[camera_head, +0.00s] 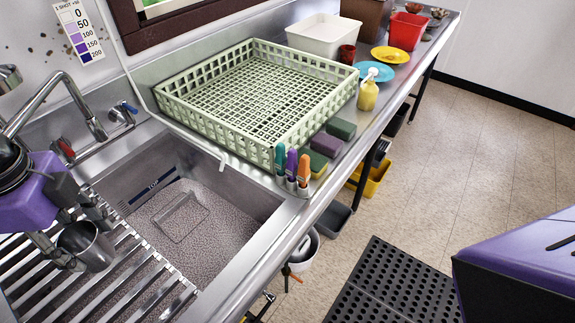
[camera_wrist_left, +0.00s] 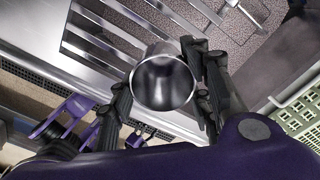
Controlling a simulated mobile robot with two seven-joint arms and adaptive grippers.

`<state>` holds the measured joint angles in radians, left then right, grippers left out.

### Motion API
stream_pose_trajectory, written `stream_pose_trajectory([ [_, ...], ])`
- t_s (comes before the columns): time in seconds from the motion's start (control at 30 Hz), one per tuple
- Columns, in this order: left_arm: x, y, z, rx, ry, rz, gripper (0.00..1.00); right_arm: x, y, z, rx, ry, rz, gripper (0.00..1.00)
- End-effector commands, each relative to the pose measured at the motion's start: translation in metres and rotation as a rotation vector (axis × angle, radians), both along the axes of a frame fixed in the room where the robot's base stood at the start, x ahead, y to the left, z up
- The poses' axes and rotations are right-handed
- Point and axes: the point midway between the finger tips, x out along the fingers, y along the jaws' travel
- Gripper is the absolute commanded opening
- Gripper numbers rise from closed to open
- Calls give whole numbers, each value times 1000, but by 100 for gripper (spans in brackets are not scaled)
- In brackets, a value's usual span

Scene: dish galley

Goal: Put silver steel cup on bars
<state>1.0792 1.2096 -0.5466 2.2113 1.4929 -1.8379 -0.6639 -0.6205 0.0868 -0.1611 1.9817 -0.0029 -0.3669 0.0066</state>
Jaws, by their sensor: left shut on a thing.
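The silver steel cup (camera_head: 88,243) is at the lower left of the head view, tilted, over the left part of the bars (camera_head: 120,272). The bars are a rack of steel slats across the sink's near left end. My left gripper (camera_head: 84,236) is shut on the cup. In the left wrist view the cup (camera_wrist_left: 163,84) shows its open mouth between the gripper's fingers (camera_wrist_left: 160,95), with the bars (camera_wrist_left: 100,45) beyond it. I cannot tell whether the cup touches the bars. My right gripper is not in view.
The sink basin (camera_head: 240,203) is right of the bars, with a faucet (camera_head: 95,125) behind. A pale green dish rack (camera_head: 175,107) stands on the counter beyond. Colored-handled tools (camera_head: 291,163), sponges (camera_head: 327,143) and a soap bottle (camera_head: 368,95) line its front side.

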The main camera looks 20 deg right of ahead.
Motion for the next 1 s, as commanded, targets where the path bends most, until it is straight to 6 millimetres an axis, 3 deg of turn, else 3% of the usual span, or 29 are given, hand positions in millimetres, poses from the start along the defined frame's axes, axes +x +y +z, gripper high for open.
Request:
stream_pose_trajectory([
  [0.13,12,38,-19,4,4,9,22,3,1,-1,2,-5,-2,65],
  [0.4,24,70,-61,1,2,4,22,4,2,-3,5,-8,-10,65],
  [0.7,29,85,-80,1,1,4,22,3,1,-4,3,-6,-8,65],
  [0.87,28,82,-105,-1,1,1,22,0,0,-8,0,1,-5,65],
  [1.0,29,83,-107,1,-3,1,22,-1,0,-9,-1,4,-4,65],
])
